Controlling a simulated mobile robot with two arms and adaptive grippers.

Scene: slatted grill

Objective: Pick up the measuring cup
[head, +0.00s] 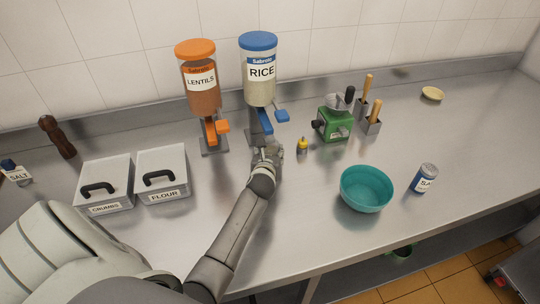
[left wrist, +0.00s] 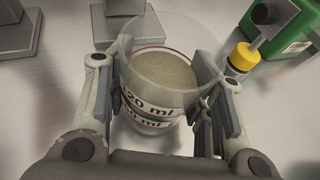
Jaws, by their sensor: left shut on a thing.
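The measuring cup (left wrist: 160,112) is clear, with red lines and black ml marks. In the left wrist view it stands between the two fingers of my left gripper (left wrist: 158,75), which is shut on it. A grainy tan content shows inside the cup. In the head view my left gripper (head: 267,156) is at the foot of the blue rice dispenser (head: 258,85); the cup is mostly hidden there. I cannot tell whether the cup touches the counter. My right gripper is not in view.
An orange lentils dispenser (head: 199,80) stands left of the rice one. A small yellow-topped item (head: 302,146) and a green grinder (head: 333,122) are close on the right. A teal bowl (head: 366,188) and a can (head: 424,178) stand farther right. Lidded bins (head: 163,172) are left.

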